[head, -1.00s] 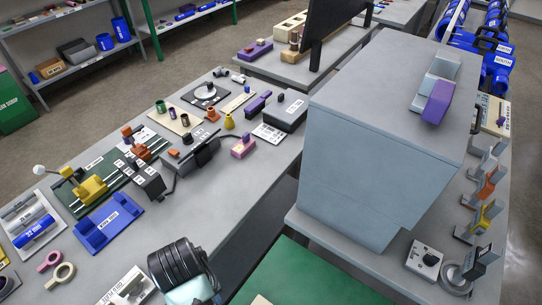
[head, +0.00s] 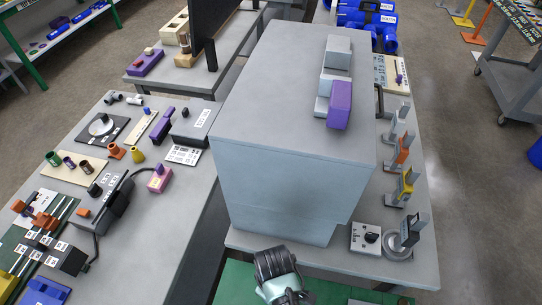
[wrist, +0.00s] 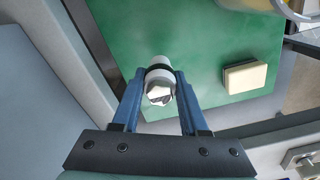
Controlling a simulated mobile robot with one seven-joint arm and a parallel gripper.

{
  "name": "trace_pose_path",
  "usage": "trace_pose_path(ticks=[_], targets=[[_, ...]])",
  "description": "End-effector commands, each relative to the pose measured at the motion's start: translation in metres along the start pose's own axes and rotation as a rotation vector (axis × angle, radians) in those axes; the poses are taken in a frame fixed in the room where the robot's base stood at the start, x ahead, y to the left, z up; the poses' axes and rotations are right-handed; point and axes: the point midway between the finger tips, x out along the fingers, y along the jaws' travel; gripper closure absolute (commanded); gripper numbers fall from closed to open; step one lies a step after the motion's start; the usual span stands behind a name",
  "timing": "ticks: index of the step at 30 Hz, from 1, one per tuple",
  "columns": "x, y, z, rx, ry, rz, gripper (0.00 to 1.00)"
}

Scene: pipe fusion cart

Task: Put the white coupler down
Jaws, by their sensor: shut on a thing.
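In the wrist view my gripper (wrist: 159,78) is shut on the white coupler (wrist: 160,94), a short white piece with a dark band across it. The two blue fingers lie on either side of it. The coupler is above a green surface (wrist: 205,50), and I cannot tell whether it touches it. In the head view my dark arm (head: 277,265) shows at the bottom middle. The coupler is not visible there.
A cream block (wrist: 245,77) lies on the green surface, right of the coupler. In the head view a large grey cabinet (head: 290,110) stands just beyond my arm. A cluttered bench (head: 150,225) is at left. Several fixtures (head: 402,185) line the cabinet's right side.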

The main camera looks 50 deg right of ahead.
Motion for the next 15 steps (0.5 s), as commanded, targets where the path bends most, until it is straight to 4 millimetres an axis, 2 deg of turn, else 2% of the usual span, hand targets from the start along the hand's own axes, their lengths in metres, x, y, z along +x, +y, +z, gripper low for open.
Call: trace_pose_path(ticks=[10,15], targets=[[0.04,0.0,-0.001,0.0,0.0,0.0,1.0],[0.045,0.0,-0.001,0.0,0.002,0.002,1.0]])
